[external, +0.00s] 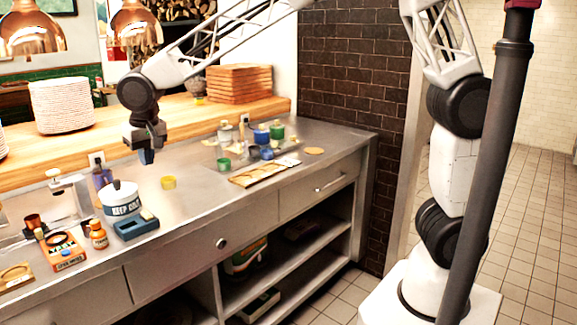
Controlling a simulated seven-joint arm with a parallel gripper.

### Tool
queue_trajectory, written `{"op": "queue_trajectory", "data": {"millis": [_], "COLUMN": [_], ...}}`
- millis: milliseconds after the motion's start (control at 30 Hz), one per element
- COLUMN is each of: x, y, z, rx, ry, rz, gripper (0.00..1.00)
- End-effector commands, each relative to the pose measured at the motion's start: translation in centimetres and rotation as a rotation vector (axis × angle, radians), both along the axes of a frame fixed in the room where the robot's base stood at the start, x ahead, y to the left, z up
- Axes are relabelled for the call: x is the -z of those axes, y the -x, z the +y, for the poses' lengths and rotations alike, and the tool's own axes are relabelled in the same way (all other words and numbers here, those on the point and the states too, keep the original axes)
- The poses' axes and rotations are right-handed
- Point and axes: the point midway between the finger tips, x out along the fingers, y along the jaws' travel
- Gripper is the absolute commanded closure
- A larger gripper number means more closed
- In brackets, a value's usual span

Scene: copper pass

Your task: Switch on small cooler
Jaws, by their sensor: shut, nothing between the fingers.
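A white round tub (121,208) with a dark band lettered "KEEP COLD" stands on the steel counter at the left; it looks like the small cooler. A blue block (136,229) with a pale piece on its top sits in front of it, close to its base. I cannot make out a switch or its position. My gripper (147,157) is shut and empty, pointing down in the air above and to the right of the tub, apart from it. The far side of the tub is hidden.
An orange bottle (98,236), an orange box (65,251) and a purple bottle (102,178) stand near the tub. Blue and green containers (262,135) crowd the right part. The counter between is mostly clear.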

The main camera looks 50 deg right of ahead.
Motion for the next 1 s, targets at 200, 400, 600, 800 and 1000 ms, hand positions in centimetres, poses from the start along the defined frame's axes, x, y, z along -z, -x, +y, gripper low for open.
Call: {"op": "queue_trajectory", "data": {"millis": [200,400,600,800,1000], "x": [0.6,0.6,0.7,1.5,3.5], "y": [-0.1,-0.1,-0.1,-0.3,-0.6], "z": [1.6,1.7,1.6,1.6,1.6], "rx": [0.0,0.0,0.0,0.0,0.0], "ry": [0.0,0.0,0.0,0.001,0.002], "rz": [0.0,0.0,0.0,0.001,0.003], "gripper": [1.0,1.0,1.0,1.0,1.0]}}
